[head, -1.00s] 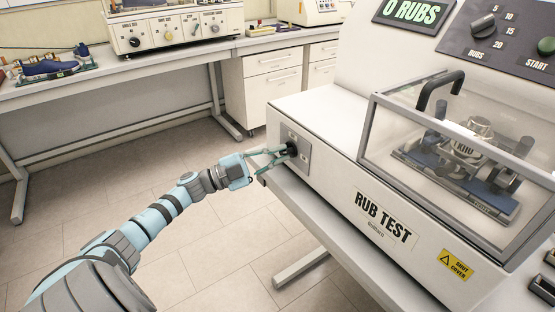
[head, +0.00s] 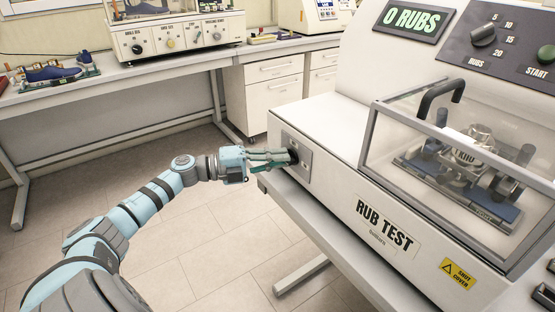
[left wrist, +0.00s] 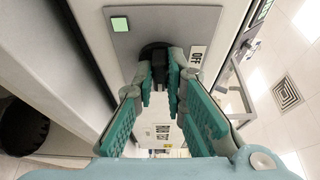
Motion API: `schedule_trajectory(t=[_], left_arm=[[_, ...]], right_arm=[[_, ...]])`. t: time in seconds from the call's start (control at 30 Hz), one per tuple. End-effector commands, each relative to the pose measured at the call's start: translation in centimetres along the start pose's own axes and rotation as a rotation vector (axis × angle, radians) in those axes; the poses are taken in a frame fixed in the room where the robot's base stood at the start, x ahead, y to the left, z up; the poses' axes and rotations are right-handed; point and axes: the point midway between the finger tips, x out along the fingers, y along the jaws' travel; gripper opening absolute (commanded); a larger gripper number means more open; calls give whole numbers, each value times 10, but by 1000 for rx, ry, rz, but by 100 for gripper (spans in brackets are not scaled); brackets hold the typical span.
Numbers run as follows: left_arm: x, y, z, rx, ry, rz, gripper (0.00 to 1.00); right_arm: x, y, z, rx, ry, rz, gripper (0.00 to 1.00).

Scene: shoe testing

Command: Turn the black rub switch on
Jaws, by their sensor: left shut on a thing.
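The black rub switch (left wrist: 158,60) is a round knob on a grey plate (left wrist: 187,18) at the left end of the rub tester's (head: 330,118) front. My left gripper (left wrist: 161,80) is shut on the knob, with one teal finger on each side of it. In the head view, the fingers of this gripper (head: 284,158) reach the switch (head: 293,152) and partly hide it. The plate bears an "OFF" label (left wrist: 197,55) and a pale green square (left wrist: 120,24). The display (head: 412,17) reads "0 RUBS" in green. My right gripper is not in view.
A clear cover (head: 455,140) with a black handle encloses the rub fixture. A dial (head: 484,35) and a green start button (head: 546,54) sit on the upper panel. A bench (head: 120,75) with other testers stands behind. The floor left of the tester is clear.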

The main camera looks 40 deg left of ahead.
Motion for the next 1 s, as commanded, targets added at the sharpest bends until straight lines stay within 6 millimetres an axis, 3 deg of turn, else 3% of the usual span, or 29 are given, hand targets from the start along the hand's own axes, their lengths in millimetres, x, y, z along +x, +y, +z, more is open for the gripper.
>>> schedule_trajectory(t=[0.47, 0.5, 0.6, 0.87, 1.0], left_arm=[[0, 0, 0, 15, -1, 6, 0], [0, 0, 0, 15, -1, 6, 18], [0, 0, 0, 14, 0, 6, 32], [0, 0, 0, 13, 0, 5, 32], [-14, 2, 0, 11, 0, 12, 32]], right_arm=[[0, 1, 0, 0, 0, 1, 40], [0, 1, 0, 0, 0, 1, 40], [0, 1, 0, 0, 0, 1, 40], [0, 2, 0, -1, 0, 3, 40], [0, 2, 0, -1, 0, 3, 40]])
